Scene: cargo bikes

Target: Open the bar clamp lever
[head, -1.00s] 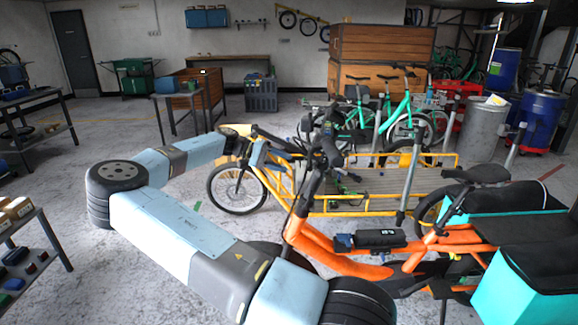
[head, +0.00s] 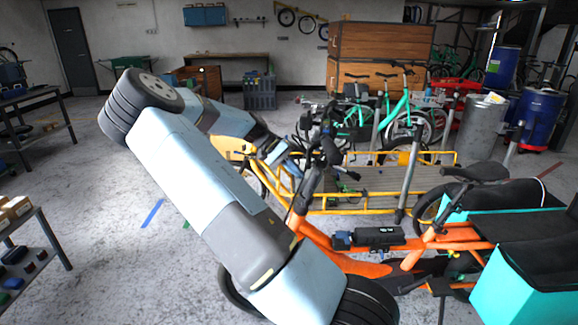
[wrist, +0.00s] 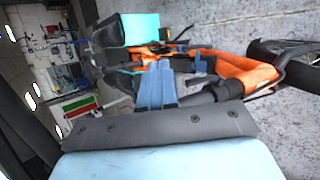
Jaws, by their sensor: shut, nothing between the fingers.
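The orange cargo bike (head: 345,262) stands at the right in the head view, with its dark handlebar and stem (head: 318,165) rising near the middle. Its orange frame (wrist: 245,75) also shows at the right in the wrist view. I cannot make out the bar clamp lever; it is too small or hidden. My gripper (head: 279,152) is beside the handlebar, on its left in the picture. In the wrist view its blue fingers (wrist: 156,67) lie side by side, shut and empty, pointing towards the bike. I cannot tell whether they touch it.
A yellow cargo bike (head: 400,208) with a flat bed stands just behind the orange one. Teal boxes (head: 510,285) sit on the orange bike at right. Shelves (head: 30,250) stand at the left edge.

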